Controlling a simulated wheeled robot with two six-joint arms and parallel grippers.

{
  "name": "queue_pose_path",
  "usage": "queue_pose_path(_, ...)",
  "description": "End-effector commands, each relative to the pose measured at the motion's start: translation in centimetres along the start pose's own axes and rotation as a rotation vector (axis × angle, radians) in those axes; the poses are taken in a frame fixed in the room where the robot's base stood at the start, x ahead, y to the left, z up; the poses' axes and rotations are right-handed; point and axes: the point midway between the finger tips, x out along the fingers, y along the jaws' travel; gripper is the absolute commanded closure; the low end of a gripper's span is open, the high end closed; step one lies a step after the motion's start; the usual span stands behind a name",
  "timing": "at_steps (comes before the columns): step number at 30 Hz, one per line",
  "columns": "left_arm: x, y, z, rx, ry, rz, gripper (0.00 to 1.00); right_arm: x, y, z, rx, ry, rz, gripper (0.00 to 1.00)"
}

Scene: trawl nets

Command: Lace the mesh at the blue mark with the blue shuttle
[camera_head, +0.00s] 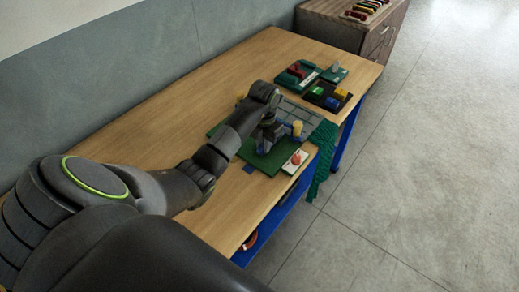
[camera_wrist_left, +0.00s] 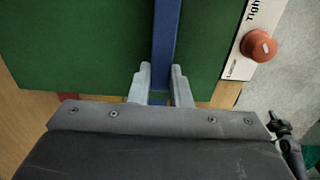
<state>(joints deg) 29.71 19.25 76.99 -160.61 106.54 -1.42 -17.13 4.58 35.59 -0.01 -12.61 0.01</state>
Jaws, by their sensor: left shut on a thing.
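My left gripper (camera_wrist_left: 160,90) is shut on a long blue bar, which looks like the blue shuttle (camera_wrist_left: 164,40). The bar runs away from the fingers above a dark green board (camera_wrist_left: 80,45). In the head view my left gripper (camera_head: 266,143) is low over the green board (camera_head: 268,163), and my arm hides part of the work. A grey mesh panel (camera_head: 303,113) lies just beyond it. A small blue spot (camera_head: 297,128) shows near the mesh; I cannot tell whether it is the blue mark. My right gripper is not in view.
A white plate with an orange-red knob (camera_head: 295,159) sits at the board's right edge. Green netting (camera_head: 322,150) hangs over the table edge. A black tray (camera_head: 312,101) holds coloured pieces. The wooden table (camera_head: 150,130) is clear at the left.

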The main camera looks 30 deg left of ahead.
Motion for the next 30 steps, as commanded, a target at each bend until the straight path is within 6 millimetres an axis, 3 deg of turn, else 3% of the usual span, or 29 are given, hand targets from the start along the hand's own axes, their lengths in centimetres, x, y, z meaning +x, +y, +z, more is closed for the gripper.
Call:
queue_pose_path(16,0.3,0.1,4.4,0.000,-0.002,0.001,1.00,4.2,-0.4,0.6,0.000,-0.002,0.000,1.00)
queue_pose_path(30,-0.1,0.1,5.5,0.000,0.000,0.000,1.00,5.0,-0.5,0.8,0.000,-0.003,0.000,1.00)
